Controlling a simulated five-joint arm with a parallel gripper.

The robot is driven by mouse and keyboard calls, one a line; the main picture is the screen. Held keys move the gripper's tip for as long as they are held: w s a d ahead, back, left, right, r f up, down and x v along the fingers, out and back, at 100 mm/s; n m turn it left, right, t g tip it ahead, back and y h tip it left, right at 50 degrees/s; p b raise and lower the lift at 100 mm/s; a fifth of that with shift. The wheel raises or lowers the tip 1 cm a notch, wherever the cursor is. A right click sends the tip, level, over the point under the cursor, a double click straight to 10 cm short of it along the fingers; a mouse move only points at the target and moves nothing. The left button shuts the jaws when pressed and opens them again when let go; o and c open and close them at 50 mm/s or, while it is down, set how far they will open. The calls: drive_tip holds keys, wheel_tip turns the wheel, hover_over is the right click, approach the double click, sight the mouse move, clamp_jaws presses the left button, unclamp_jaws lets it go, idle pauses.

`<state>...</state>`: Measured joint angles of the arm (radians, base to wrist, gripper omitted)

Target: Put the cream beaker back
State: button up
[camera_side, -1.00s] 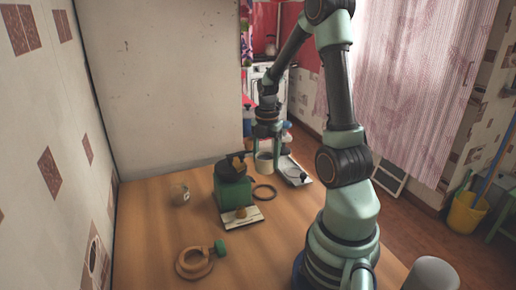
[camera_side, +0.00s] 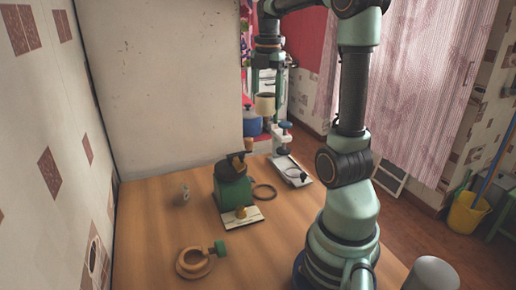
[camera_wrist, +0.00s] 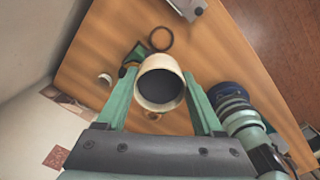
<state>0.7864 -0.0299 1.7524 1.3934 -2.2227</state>
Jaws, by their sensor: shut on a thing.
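The cream beaker (camera_side: 265,107) is held between the fingers of my gripper (camera_side: 265,113), high above the far part of the wooden counter. It looks upright and touches nothing but the gripper. In the wrist view the beaker (camera_wrist: 160,88) shows its open mouth and dark inside, with one green finger on each side. My gripper is shut on it. A dark ring (camera_side: 264,191) lies flat on the counter, and the wrist view shows it too (camera_wrist: 161,38).
A green box-shaped grinder (camera_side: 234,192) stands beside the ring. A white tray with a stand (camera_side: 296,177) is at the far right edge.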

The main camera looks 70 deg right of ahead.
drive_tip(key=shift+w+a+r, duration=0.15)
drive_tip(key=shift+a+r, duration=0.05)
drive_tip(key=w+a+f+m, duration=0.2)
drive_tip(key=a+m, duration=0.3)
drive_tip(key=a, duration=0.3)
drive_tip(key=w+a+f+m, duration=0.2)
drive_tip(key=a+f+m, duration=0.3)
drive_tip(key=a, duration=0.4)
drive_tip(key=w+a+f+m, duration=0.3)
drive_tip(key=a+m, duration=0.3)
drive_tip(key=a, duration=0.2)
drive_tip(key=shift+a+f, duration=0.2)
drive_tip(key=shift+f, duration=0.15)
drive_tip(key=shift+w, duration=0.1)
